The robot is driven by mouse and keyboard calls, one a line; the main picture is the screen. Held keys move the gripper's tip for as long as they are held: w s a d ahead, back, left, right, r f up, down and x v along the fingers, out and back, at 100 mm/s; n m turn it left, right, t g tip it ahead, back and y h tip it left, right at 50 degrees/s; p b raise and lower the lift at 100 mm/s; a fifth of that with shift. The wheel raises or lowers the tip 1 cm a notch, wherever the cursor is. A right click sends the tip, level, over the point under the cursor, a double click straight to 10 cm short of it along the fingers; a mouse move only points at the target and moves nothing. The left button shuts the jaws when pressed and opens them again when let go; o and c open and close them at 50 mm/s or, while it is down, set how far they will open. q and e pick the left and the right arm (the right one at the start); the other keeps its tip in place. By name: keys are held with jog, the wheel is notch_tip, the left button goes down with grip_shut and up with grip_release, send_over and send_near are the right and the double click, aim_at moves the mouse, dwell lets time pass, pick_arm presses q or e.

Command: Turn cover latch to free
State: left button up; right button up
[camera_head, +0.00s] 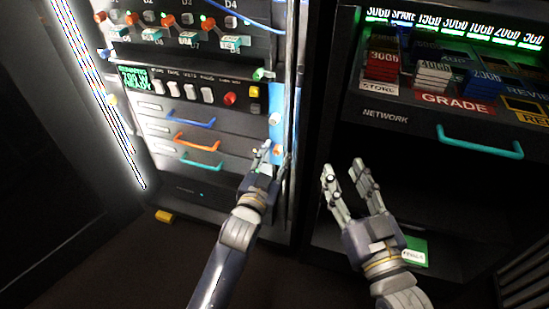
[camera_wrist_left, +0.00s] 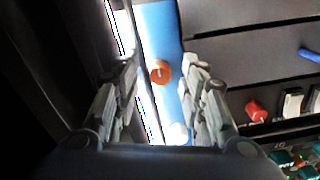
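An orange round knob (camera_head: 278,150) with a pale slot line sits on the blue strip (camera_head: 276,100) along the right edge of the left cabinet; it looks like the cover latch. In the left wrist view the orange knob (camera_wrist_left: 160,73) shows in the gap between my left fingers. My left gripper (camera_head: 273,157) is open in front of it; I cannot tell whether a finger touches it. A white knob (camera_head: 274,118) is on the same strip, and it shows in the left wrist view (camera_wrist_left: 180,132). My right gripper (camera_head: 344,172) is open and empty before the right cabinet.
The left cabinet has drawers with blue, orange and teal handles (camera_head: 201,162), white switches (camera_head: 190,91) and a red knob (camera_head: 229,98). The right cabinet has a teal handle (camera_head: 480,142) and cartridge stacks (camera_head: 432,78). A yellow block (camera_head: 164,216) lies on the floor.

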pick_arm(q)
jog(key=shift+c, duration=0.5)
grip_shut()
